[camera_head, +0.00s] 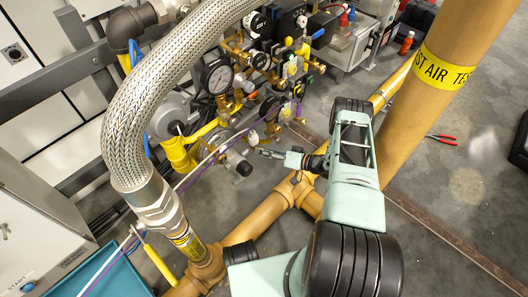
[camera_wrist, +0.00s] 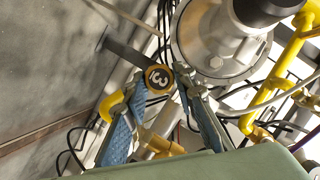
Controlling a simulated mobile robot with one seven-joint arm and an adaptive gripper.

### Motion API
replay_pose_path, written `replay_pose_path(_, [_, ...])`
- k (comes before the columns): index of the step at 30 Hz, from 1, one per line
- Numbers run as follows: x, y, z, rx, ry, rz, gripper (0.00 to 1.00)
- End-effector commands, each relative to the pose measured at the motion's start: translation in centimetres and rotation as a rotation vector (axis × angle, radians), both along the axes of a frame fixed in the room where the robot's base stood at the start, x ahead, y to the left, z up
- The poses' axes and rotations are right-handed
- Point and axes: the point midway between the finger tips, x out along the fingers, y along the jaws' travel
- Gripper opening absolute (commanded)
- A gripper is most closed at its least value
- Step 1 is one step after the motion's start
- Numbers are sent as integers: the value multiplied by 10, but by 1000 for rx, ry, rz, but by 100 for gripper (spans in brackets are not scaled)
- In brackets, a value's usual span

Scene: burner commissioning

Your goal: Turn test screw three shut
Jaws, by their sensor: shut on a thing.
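A round dark tag with a brass-coloured rim and a "3" marks test screw three (camera_wrist: 159,78), seen face-on in the wrist view. The blue-padded fingers of my gripper (camera_wrist: 161,84) stand on either side of it, shut on it. A dark flat bar or strap runs from behind the tag to the upper left; I cannot tell whether it is joined to the screw. The screw's body is mostly hidden. In the head view my gripper (camera_head: 262,153) reaches left to the lower part of the valve assembly, and the screw is too small to make out there.
A gauge (camera_head: 216,77), brass fittings and thin hoses crowd the space above my gripper. A braided steel hose (camera_head: 125,125) arches at the left. Yellow pipes (camera_head: 258,222) run below, and a thick upright pipe (camera_head: 420,100) stands right. Red-handled pliers (camera_head: 442,139) lie on the floor.

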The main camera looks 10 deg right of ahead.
Motion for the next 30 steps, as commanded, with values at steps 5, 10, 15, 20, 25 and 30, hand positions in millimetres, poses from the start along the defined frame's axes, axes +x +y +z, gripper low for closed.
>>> replay_pose_path(5, [2, 1, 1, 9, 2, -2, 1])
replay_pose_path(10, [2, 1, 1, 10, 2, -3, 1])
replay_pose_path(15, [2, 1, 1, 9, 1, -3, 32])
replay_pose_path(20, [2, 0, 1, 8, 2, -1, 43])
replay_pose_path(25, [1, 0, 1, 8, 4, -2, 43])
replay_pose_path(30, [2, 0, 8, 7, 2, -1, 43])
